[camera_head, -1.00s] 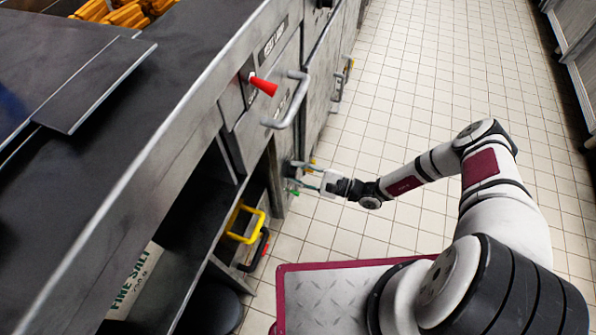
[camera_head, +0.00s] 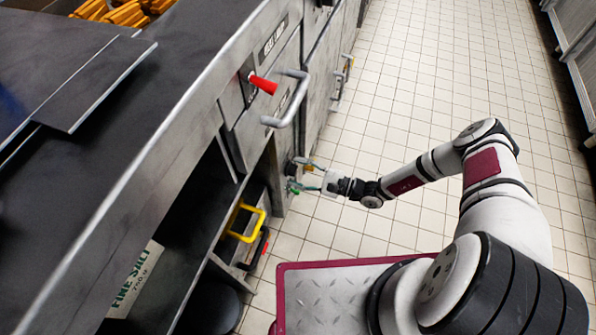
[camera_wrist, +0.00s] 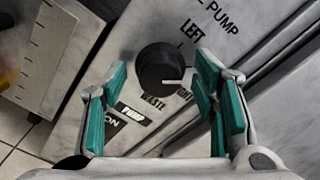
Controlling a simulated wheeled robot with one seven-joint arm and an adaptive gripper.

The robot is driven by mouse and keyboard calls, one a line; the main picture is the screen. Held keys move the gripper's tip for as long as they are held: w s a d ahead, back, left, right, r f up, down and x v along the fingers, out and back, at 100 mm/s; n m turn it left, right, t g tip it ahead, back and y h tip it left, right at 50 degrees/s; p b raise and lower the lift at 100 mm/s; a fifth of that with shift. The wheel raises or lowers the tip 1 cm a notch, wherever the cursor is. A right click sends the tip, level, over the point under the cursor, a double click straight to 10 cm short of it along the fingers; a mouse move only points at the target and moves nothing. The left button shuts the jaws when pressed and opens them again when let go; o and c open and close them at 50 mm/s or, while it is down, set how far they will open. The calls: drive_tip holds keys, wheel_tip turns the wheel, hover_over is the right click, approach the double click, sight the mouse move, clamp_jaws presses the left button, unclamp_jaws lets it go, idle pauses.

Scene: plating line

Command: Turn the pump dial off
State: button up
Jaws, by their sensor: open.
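The pump dial (camera_wrist: 160,68) is a round black knob with a white pointer line on a grey panel, in the middle of the wrist view. Its pointer faces right in the picture, toward a label partly hidden by my right finger. Labels reading LEFT and WASTE show near it, with PUMP printed above. My gripper (camera_wrist: 160,80) is open, with green-padded fingers on either side of the dial, apart from it in the picture. In the head view my gripper (camera_head: 304,177) is at the cabinet front, low down; the dial there is small and hard to make out.
A red lever (camera_head: 263,85) and a grey bar handle (camera_head: 290,101) stick out of the cabinet front above my gripper. A yellow handle (camera_head: 245,222) hangs below left. A Fine Salt package (camera_head: 136,279) lies on the lower shelf. The tiled floor (camera_head: 400,80) to the right is clear.

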drive_tip(key=v, duration=1.1)
drive_tip(key=shift+d, duration=0.25)
drive_tip(key=shift+s, duration=0.1)
